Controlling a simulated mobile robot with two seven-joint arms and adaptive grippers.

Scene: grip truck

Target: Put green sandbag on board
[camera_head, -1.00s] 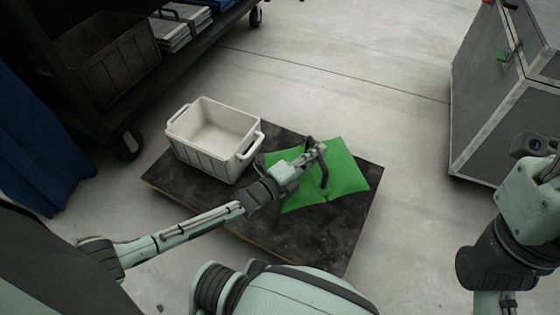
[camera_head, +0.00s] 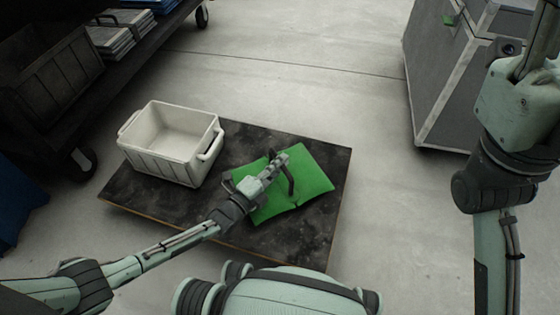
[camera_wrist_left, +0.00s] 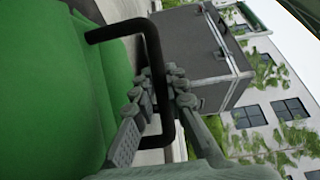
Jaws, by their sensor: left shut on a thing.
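The green sandbag (camera_head: 308,180) lies on the right part of the dark board (camera_head: 290,235) in the head view, with a black handle on it. My left gripper (camera_head: 277,160) is at the handle on the bag's upper left. In the left wrist view the sandbag (camera_wrist_left: 50,90) fills the left side, and my left gripper (camera_wrist_left: 155,100) has its fingers shut around the black handle (camera_wrist_left: 157,60). My right arm stands at the right edge of the head view; its gripper's fingertips are out of the picture.
A white crate (camera_head: 160,165) sits on the board's left part. A large grey case (camera_head: 440,90) stands on the floor at the right. A dark wheeled cart (camera_head: 150,45) with a dark bin is at the upper left. Clear floor lies behind the board.

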